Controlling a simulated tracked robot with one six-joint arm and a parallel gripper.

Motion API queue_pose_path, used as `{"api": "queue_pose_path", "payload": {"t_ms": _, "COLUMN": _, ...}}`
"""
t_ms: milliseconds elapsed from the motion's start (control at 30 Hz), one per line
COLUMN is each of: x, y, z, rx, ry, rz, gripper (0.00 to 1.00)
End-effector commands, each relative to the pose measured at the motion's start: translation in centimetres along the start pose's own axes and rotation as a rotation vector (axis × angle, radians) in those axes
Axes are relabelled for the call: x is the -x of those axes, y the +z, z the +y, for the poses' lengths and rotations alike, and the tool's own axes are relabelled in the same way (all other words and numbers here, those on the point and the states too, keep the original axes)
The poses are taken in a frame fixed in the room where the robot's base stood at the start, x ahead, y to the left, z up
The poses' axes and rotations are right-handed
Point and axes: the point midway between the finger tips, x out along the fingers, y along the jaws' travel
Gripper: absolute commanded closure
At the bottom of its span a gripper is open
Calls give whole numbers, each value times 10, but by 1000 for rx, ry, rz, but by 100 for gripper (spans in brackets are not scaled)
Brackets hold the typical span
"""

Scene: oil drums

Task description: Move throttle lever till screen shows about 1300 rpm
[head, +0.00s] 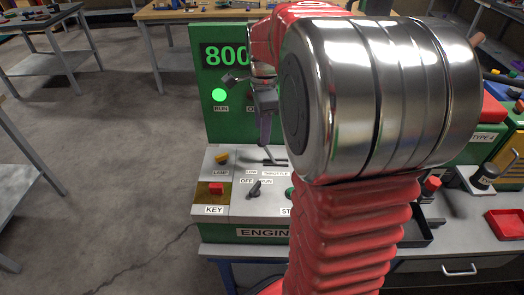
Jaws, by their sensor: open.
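The green screen panel (205,95) stands upright behind the engine console. Its display (225,55) shows 800 in green digits; my arm may cover anything further right. The throttle lever (264,130), with a dark purplish grip, rises from the slot (273,162) by the LOW and THROTTLE labels. My gripper (249,94) is open in front of the panel, close above the lever's top. I cannot tell whether it touches the lever. My arm hides the right part of the panel and console.
The green RUN lamp (219,95) is lit. The console top holds a yellow lamp knob (222,157), a red key (216,188) and an OFF/RUN switch (255,188). A green button (290,193) is partly hidden. A black tray (416,238) and a red tray (506,224) lie to the right.

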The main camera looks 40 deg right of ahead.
Motion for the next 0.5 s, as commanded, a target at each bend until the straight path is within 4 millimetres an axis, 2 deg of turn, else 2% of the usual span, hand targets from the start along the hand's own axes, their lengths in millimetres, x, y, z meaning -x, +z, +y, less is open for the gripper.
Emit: {"api": "queue_pose_path", "payload": {"t_ms": 500, "x": -81, "y": 0, "z": 1, "rx": 0, "ry": 2, "rz": 0, "gripper": 57}}
